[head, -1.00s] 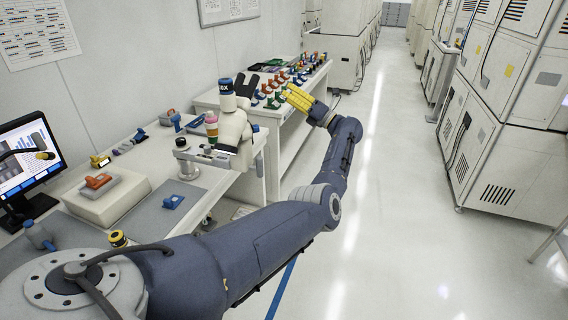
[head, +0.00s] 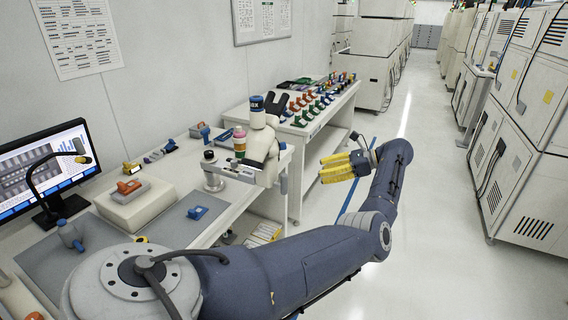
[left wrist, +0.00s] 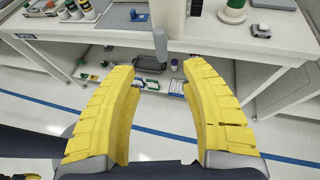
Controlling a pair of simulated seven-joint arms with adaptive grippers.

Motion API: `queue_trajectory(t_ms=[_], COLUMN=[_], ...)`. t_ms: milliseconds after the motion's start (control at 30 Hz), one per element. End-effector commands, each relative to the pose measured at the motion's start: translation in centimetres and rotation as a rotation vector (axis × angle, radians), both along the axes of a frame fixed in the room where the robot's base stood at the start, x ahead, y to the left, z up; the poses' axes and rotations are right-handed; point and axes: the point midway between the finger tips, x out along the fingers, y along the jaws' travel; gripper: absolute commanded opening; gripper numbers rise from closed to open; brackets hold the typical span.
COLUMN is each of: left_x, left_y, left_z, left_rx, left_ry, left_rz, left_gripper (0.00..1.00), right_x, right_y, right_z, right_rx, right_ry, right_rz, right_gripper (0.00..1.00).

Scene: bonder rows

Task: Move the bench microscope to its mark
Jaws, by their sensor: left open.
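The bench microscope (head: 262,150), a cream body with a blue-topped head and dark eyepieces, stands upright at the right end of the near bench. My left gripper (head: 322,168) has yellow fingers; it is open and empty, out over the aisle to the right of the microscope and apart from it. In the left wrist view its spread fingers (left wrist: 157,68) face the bench edge, where a cream body with a grey cylinder (left wrist: 160,42), probably part of the microscope, shows at the top. I cannot make out the mark.
The near bench holds a monitor (head: 45,170), a cream box (head: 137,205) with an orange-handled tool, and a blue tool (head: 197,212) on a grey mat. The far bench (head: 300,130) carries rows of coloured tools. White cabinets (head: 530,150) line the right; the aisle floor is clear.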

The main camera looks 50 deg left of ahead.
Motion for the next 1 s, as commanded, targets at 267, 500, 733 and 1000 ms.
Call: queue_trajectory(t_ms=[267,500,733,1000], left_x=[-3.0,-5.5,-7.5,-8.7], left_y=[3.6,6.8,9.2,10.9], left_z=[-1.9,-3.6,-4.8,-5.7], left_rx=[0.002,0.003,0.003,0.001], left_ry=[0.002,0.003,0.002,0.001], left_rz=[0.001,0.000,-0.001,-0.002], left_gripper=[0.45,0.45,0.45,0.45], right_x=[0.0,0.0,0.0,0.0], right_y=[0.1,0.1,0.1,0.1], right_z=[0.0,0.0,0.0,0.0], right_rx=[0.000,0.000,0.001,0.001], right_ry=[-0.001,0.000,0.000,0.000], right_rz=[0.000,0.000,0.000,0.000], right_gripper=[0.44,0.44,0.44,0.44])
